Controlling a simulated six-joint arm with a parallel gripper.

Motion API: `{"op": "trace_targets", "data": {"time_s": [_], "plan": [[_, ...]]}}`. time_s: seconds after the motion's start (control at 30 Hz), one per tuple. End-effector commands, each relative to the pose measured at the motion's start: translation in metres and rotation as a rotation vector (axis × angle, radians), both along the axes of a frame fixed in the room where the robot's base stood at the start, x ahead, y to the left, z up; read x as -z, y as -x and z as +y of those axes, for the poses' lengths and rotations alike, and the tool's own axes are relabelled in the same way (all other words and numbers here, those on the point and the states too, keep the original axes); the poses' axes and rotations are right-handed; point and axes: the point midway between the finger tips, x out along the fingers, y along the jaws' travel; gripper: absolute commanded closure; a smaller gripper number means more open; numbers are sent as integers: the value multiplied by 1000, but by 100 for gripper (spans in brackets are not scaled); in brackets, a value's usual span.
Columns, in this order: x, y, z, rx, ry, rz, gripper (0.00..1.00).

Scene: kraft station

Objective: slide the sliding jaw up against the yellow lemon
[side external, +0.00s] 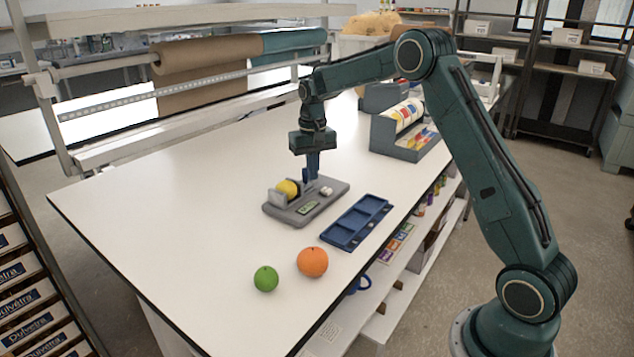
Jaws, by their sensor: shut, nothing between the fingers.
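The yellow lemon (288,188) lies on a grey measuring device (316,212) with a small green display, between upright grey jaws. One jaw (277,197) stands at the lemon's left. The other jaw is partly hidden at the lemon's right, near my fingers, so I cannot tell whether it touches the lemon. My gripper (312,177) points down just right of and behind the lemon, low over the device. Its fingers are shut with nothing between them. I cannot tell whether they touch the jaw.
A blue compartment tray (357,224) lies to the right of the device. A green lime (266,279) and an orange (312,262) sit in front, near the table's edge. A grey rack (404,140) stands behind at the right. The left of the white table (190,190) is clear.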

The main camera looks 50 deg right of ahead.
Motion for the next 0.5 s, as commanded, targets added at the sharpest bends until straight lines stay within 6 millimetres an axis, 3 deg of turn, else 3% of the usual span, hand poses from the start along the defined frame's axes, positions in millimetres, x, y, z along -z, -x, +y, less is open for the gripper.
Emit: {"op": "trace_targets", "data": {"time_s": [0.5], "plan": [[-16,0,0,1,1,-2,100]]}}
